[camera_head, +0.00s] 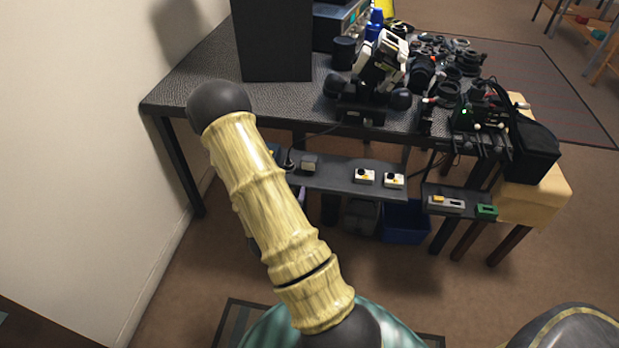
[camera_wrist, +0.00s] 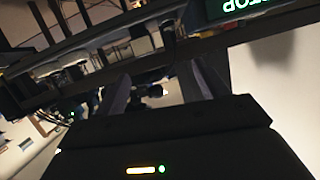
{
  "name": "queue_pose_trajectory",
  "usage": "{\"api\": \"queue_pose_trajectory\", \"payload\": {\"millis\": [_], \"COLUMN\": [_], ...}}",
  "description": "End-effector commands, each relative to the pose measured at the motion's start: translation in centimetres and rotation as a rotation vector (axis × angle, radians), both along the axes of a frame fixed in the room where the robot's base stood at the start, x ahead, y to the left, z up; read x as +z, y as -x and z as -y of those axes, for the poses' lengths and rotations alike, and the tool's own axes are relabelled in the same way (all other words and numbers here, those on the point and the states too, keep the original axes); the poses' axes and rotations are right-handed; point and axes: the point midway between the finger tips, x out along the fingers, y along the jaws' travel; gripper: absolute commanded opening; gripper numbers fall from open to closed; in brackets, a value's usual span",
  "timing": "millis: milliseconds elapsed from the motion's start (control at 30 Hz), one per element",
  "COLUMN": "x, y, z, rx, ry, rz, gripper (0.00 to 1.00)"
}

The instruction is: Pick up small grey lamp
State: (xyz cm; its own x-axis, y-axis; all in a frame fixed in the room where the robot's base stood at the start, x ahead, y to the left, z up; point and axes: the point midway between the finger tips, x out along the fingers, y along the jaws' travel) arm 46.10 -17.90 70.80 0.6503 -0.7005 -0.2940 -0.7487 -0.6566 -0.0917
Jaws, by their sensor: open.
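I cannot pick out a small grey lamp for certain in either view. In the head view, a small dark curved item (camera_head: 289,161) and a small boxy item (camera_head: 309,163) sit at the left of the low shelf, partly behind my arm; they are too small to identify. My gripper (camera_wrist: 160,84) shows in the wrist view with its two fingers spread and nothing clear held between them. The head view shows my arm but not my gripper.
A dark table (camera_head: 195,88) carries a black box (camera_head: 273,40), a device on a stand (camera_head: 383,62) and many lens parts. The low shelf (camera_head: 335,176) holds two white boxes. A blue bin (camera_head: 405,222) is below. Open floor lies in front; a wall is left.

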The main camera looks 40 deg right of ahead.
Motion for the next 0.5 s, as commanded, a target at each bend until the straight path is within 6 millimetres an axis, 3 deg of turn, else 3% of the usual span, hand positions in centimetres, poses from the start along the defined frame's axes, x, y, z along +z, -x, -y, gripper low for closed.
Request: {"api": "queue_pose_trajectory", "payload": {"millis": [33,167,500], "x": [-2.7,-4.4,-4.4], "y": [0.7,2.1,3.0], "z": [0.7,1.6,1.7], "rx": [-0.016,-0.033,-0.028], "ry": [0.054,0.189,0.289], "rz": [0.018,0.080,0.128], "gripper": [0.73,0.73,0.73]}}
